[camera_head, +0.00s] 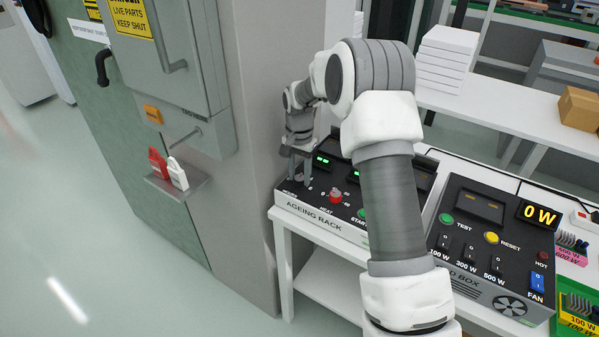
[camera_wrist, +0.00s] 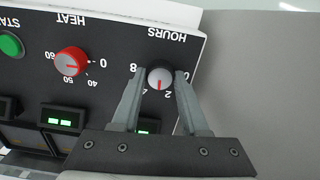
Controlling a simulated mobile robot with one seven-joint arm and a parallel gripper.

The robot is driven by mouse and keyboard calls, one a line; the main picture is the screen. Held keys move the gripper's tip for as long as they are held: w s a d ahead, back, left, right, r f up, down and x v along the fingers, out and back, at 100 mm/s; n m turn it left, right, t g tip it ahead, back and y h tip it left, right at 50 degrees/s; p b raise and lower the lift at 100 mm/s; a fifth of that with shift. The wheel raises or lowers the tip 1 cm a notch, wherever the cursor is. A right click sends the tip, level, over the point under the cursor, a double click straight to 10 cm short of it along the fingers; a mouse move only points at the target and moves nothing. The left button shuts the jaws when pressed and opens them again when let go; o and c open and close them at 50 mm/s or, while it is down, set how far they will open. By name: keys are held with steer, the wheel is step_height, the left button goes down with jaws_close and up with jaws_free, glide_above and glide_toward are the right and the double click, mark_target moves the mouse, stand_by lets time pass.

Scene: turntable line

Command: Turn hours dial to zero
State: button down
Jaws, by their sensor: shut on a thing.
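The hours dial (camera_wrist: 160,80) is a dark knob with a pale rim and a red pointer mark, on the black panel of the ageing rack (camera_head: 320,221). In the wrist view the panel appears upside down. The red mark points down in the picture, between the printed 4 and 2, away from the 0 at the right. My gripper (camera_wrist: 157,77) is shut on the dial, one finger on each side. In the head view my gripper (camera_head: 300,177) reaches down to the panel's left end, and the dial is hidden there.
The red heat dial (camera_wrist: 70,63) and green start button (camera_wrist: 11,44) sit beside the hours dial. Green-lit displays (camera_wrist: 62,117) lie near my gripper. A grey cabinet (camera_head: 255,130) stands close at left. The load box (camera_head: 490,245) is at right.

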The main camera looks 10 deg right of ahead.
steer(key=n, duration=0.4)
steer(key=shift+r+n+p, duration=0.1)
steer(key=shift+n+p, duration=0.2)
steer(key=shift+p, duration=0.1)
steer(key=n, duration=0.3)
steer(key=shift+n+p, duration=0.3)
steer(key=shift+n, duration=0.1)
steer(key=n, duration=0.4)
steer(key=shift+p, duration=0.35)
steer(key=n, duration=0.4)
steer(key=shift+p, duration=0.3)
steer(key=shift+n, duration=0.4)
steer(key=shift+c, duration=2.1)
jaws_free()
